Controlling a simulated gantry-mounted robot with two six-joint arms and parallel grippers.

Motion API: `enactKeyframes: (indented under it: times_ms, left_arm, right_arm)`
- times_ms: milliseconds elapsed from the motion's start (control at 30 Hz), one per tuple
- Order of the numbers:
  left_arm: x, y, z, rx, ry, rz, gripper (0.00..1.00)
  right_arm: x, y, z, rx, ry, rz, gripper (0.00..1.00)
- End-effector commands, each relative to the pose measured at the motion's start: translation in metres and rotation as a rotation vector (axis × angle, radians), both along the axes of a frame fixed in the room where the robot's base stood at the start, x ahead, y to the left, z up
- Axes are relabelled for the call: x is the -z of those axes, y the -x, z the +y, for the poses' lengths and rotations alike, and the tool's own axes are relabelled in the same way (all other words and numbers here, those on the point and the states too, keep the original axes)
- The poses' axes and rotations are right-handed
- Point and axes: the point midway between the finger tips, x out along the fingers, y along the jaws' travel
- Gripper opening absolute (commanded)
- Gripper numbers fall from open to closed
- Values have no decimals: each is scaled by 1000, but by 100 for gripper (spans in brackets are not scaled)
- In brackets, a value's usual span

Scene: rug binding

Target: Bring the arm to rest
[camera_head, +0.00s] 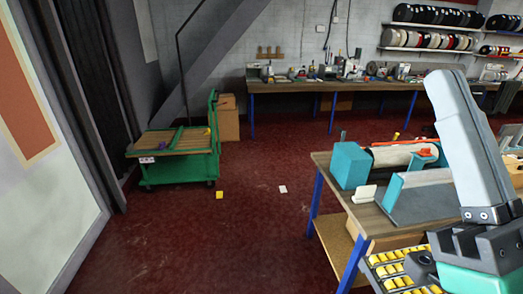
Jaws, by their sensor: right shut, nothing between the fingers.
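My right gripper (474,246), dark and blocky, is at the lower right below a pale grey arm link. It is shut with nothing between its fingers. It appears over the front of the near workbench (322,160), in front of a green thing (485,281) at the picture's bottom edge. I cannot tell whether the gripper touches that green thing. My left gripper is not in view.
The near bench carries a teal block (350,165) and a roller machine (400,154). A tray of yellow pieces (393,272) is beside the gripper. A green trolley (180,171), yellow cube (219,195) and white card (283,189) are on the red floor.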

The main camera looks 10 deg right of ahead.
Motion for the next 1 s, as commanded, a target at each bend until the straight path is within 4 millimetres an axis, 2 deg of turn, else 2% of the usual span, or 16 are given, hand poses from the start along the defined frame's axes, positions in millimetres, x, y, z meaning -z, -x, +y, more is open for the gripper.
enactKeyframes:
  times_ms: [33, 100, 500, 600, 733, 1000]
  left_arm:
    - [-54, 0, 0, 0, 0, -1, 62]
    - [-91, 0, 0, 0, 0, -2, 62]
    - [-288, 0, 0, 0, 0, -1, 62]
    - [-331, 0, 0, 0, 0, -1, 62]
    - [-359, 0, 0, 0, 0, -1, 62]
    - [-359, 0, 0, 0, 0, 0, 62]
  right_arm:
    - [-54, 0, 0, 0, 0, -1, 0]
    - [-91, 0, 0, 0, 0, -2, 0]
    - [-288, 0, 0, 0, 0, -1, 0]
    - [-331, 0, 0, 0, 0, -1, 0]
    - [-359, 0, 0, 0, 0, -1, 0]
    - [-359, 0, 0, 0, 0, 0, 0]
